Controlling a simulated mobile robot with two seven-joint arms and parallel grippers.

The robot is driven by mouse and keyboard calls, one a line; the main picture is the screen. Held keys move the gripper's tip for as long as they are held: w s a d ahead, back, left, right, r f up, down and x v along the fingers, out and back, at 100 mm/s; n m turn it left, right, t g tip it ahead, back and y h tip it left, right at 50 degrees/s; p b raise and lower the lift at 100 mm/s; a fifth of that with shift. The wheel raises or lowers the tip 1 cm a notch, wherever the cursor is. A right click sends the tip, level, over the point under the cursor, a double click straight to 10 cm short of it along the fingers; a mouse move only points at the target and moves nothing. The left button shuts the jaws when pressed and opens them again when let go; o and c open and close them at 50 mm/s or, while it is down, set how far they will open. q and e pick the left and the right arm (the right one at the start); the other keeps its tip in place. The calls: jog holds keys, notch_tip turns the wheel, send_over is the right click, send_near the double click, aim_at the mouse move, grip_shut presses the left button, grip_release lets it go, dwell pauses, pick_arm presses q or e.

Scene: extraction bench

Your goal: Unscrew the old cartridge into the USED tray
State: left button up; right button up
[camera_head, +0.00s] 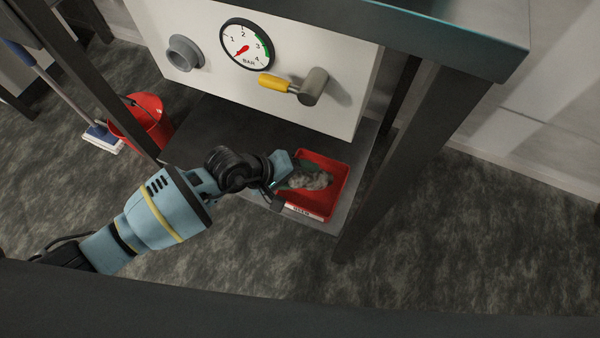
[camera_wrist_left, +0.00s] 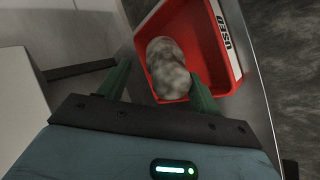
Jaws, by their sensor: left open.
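The old cartridge (camera_head: 311,180), a mottled grey-brown rounded piece, lies in the red USED tray (camera_head: 337,180) on the low shelf. The wrist view shows the cartridge (camera_wrist_left: 168,70) near one end of the tray (camera_wrist_left: 205,55), with the USED label on the tray's side. My left gripper (camera_head: 286,180) is at the tray's left side, open. In the wrist view its two green fingers (camera_wrist_left: 160,80) are spread, with the cartridge just beyond and between their tips; whether the right finger touches it I cannot tell. My right gripper is not in view.
Above the shelf (camera_head: 215,140), a white panel carries a grey round port (camera_head: 184,53), a pressure gauge (camera_head: 246,46) and a yellow-handled valve (camera_head: 289,85). A dark bench leg (camera_head: 410,140) stands right of the tray. A red bucket (camera_head: 143,120) and a mop are at left.

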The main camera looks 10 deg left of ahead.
pick_arm(q)
jog(key=p+v, duration=0.2)
jog(key=v, duration=0.5)
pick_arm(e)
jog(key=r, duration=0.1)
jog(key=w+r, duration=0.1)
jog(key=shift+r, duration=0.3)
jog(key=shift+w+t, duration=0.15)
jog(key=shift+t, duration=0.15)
